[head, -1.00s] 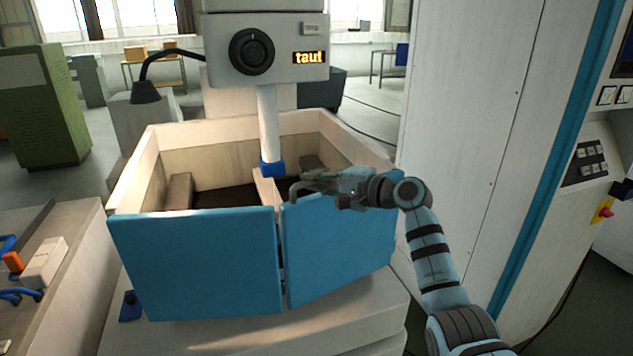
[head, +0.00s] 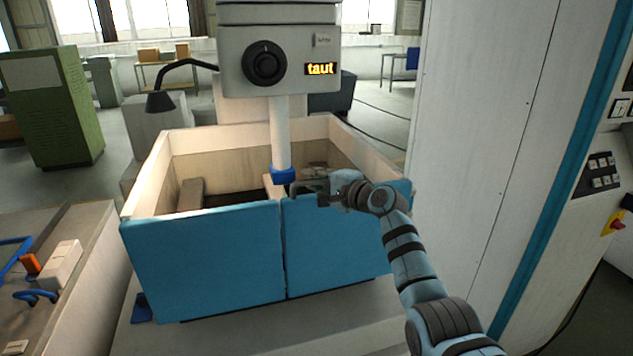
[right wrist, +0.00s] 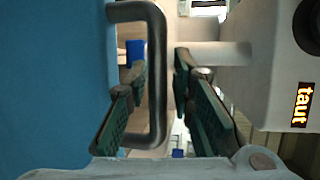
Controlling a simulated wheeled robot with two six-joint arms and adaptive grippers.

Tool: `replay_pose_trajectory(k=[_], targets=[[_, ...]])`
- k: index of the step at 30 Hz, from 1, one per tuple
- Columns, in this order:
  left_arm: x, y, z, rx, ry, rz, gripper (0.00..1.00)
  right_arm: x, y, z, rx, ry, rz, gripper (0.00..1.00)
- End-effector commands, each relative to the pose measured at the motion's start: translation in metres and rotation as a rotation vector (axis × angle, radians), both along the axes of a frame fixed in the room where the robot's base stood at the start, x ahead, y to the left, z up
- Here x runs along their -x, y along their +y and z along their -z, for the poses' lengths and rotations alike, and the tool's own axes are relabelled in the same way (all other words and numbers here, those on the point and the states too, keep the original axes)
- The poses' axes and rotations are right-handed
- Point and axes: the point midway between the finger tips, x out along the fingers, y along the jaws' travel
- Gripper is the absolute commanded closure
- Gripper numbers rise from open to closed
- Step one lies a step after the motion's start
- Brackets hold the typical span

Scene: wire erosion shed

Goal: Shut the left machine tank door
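The machine's tank (head: 190,150) is a cream open-topped box with a front of two blue door panels, the left panel (head: 205,260) and the right panel (head: 335,240). They stand almost in line, with a thin dark seam between them. My right gripper (head: 308,188) is at the top of the right panel, near the seam. In the right wrist view, a grey metal bar handle (right wrist: 157,80) stands out from the blue panel. My right gripper's green-padded fingers (right wrist: 160,98) are apart, one on each side of the bar. My left gripper is out of view.
The machine head (head: 280,60), with a dial and a "taut" display, hangs over the tank with a white column (head: 281,130). A tall white cabinet (head: 480,140) stands close on the right. A bench (head: 75,290) with small parts is at left.

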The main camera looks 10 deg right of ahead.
Motion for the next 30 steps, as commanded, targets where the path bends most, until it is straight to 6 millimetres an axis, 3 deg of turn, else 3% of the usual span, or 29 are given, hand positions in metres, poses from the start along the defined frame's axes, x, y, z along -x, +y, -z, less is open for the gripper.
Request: replay_pose_trajectory(k=[10, 21, 25, 30], targets=[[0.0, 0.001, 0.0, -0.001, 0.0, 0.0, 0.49, 0.011, -0.007, -0.001, 0.0, 0.0, 0.0, 0.79], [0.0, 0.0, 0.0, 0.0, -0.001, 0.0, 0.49, 0.089, -0.045, -0.015, 0.004, 0.002, 0.002, 0.79], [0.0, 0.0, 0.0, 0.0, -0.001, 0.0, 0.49, 0.103, -0.051, -0.018, 0.001, 0.004, 0.001, 0.79], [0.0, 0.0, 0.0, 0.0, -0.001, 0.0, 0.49, 0.105, -0.051, -0.019, -0.001, 0.004, -0.001, 0.79]])
